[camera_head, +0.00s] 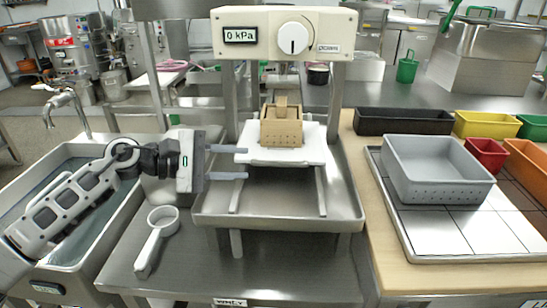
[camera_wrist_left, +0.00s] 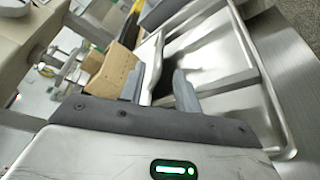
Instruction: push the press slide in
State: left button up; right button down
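The press slide is a white board (camera_head: 286,157) on two metal rails under the press head, and it carries a perforated wooden box (camera_head: 281,132) with a block in its top. In the left wrist view, the box (camera_wrist_left: 113,72) and the board's white edge (camera_wrist_left: 153,66) show beyond the fingers. My left gripper (camera_head: 246,163) comes from the left, with its two fingers apart, at the board's left edge. My right gripper is out of view.
The slide stands over a metal drip tray (camera_head: 215,213). The press head (camera_head: 284,33) reads 0 kPa. A white scoop (camera_head: 157,240) lies at front left, by a sink (camera_head: 84,238). On the right are a grey perforated bin (camera_head: 437,170) and several coloured bins.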

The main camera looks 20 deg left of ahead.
aim_at(267, 163)
pick_arm(q)
jog(key=p+x, duration=0.1)
jog(key=x, duration=0.7)
jog(key=shift+w, duration=0.1)
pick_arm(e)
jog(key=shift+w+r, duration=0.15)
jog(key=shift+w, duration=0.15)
